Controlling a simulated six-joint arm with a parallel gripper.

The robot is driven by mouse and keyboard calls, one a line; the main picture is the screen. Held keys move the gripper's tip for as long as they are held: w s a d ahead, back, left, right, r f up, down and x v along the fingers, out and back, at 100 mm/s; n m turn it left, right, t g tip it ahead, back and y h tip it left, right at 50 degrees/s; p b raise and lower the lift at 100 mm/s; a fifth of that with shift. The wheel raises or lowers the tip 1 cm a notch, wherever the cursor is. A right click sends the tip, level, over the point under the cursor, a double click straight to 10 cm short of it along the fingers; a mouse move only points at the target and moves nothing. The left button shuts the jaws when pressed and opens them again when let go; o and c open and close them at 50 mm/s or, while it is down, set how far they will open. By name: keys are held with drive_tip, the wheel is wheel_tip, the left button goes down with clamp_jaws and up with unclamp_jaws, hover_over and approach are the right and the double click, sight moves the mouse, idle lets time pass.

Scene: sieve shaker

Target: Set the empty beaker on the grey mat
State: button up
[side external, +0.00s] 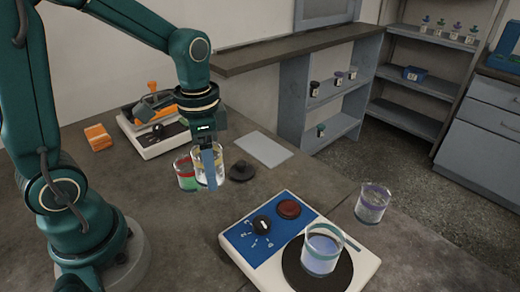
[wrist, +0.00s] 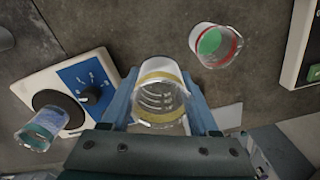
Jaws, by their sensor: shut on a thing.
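A clear beaker with a yellow band (side external: 198,172), which looks empty, is between the fingers of my gripper (side external: 209,170). In the wrist view, the blue fingers of my gripper (wrist: 162,92) close on both sides of this beaker (wrist: 157,97). It looks upright; I cannot tell whether its base is clear of the table. The grey mat (side external: 264,149) is a flat, pale, bare rectangle behind and to the right of the beaker. Part of a pale patch, probably the mat (wrist: 229,116), shows beyond the right finger in the wrist view.
A red-banded beaker with green contents (side external: 185,175) stands close to the left. A dark round knobbed piece (side external: 240,173) lies to the right. A teal-banded beaker (side external: 321,256) stands on the blue-and-white shaker (side external: 245,245). A purple-banded beaker (side external: 373,204) stands farther right.

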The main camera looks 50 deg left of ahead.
sight(215, 206)
drive_tip(key=shift+f, duration=3.6)
drive_tip(key=shift+f, duration=0.15)
drive_tip(key=o, duration=1.4)
